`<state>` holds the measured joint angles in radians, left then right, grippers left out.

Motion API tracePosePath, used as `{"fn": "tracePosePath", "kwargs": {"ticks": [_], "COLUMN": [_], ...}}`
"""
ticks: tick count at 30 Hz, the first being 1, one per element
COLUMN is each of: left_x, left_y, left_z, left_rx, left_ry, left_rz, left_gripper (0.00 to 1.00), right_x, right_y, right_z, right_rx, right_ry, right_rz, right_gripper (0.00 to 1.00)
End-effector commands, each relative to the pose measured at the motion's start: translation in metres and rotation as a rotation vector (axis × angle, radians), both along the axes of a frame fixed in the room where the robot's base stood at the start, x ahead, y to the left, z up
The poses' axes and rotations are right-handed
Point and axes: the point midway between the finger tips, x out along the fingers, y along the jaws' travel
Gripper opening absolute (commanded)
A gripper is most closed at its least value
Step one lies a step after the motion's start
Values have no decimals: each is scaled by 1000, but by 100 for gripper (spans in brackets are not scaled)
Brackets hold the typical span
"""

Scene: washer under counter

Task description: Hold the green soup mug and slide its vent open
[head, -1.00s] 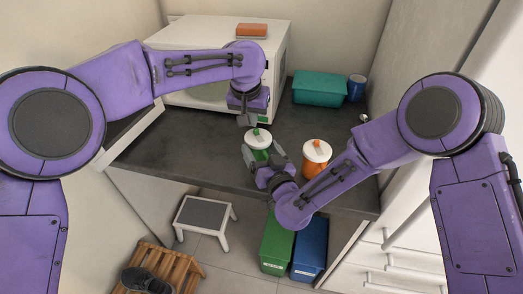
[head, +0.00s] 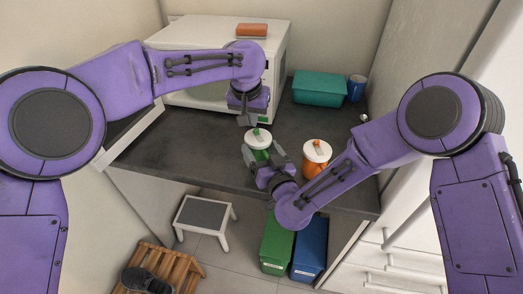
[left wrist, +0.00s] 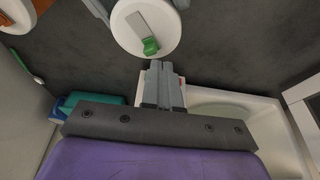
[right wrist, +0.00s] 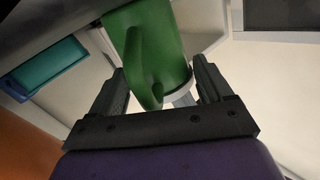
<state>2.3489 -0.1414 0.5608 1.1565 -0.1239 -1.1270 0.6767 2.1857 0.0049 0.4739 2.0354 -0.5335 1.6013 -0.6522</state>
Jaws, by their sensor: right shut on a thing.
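The green soup mug (head: 262,156) stands upright near the counter's front edge, with a white lid (head: 257,141) and a green vent tab (head: 257,132). My right gripper (head: 263,157) is shut on the mug's body; the right wrist view shows the green body (right wrist: 165,35) and handle between its fingers. My left gripper (head: 247,120) is shut and empty, just above and behind the lid. In the left wrist view its closed fingertips (left wrist: 160,67) are close to the green tab (left wrist: 150,46), which sits at the near end of a grey slot; contact is unclear.
An orange mug (head: 316,167) with a white lid stands to the right of the green one. A white microwave (head: 280,80) stands at the back left with a sponge on top. A teal bin (head: 320,90) and blue cup (head: 356,88) are at the back right.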

Motion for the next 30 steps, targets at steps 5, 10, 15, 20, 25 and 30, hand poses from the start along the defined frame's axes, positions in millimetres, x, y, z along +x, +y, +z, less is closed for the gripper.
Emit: {"fn": "tracePosePath", "kwargs": {"ticks": [5, 10, 15, 20, 25, 30], "left_x": [0, 0, 0, 0, 0, 0], "left_y": [0, 0, 0, 0, 0, 0], "left_z": [0, 0, -2, -5, -9, -10], "left_rx": [0, 0, 0, 0, 1, 0], "left_ry": [0, 0, 0, 0, 0, 0], "left_rz": [0, 0, 0, 1, 0, 0], "left_gripper": [0, 0, 0, 0, 0, 0], "right_x": [-1, -1, -1, -1, -1, -1], "right_y": [0, 1, 1, 1, 1, 1], "right_z": [-1, -1, -1, -1, -1, -1], "right_rx": [0, 0, 0, 0, 0, 0], "right_ry": [2, 2, 2, 3, 3, 3], "right_rz": [1, 1, 2, 3, 3, 3], "right_gripper": [49, 49, 49, 49, 49, 49]}}
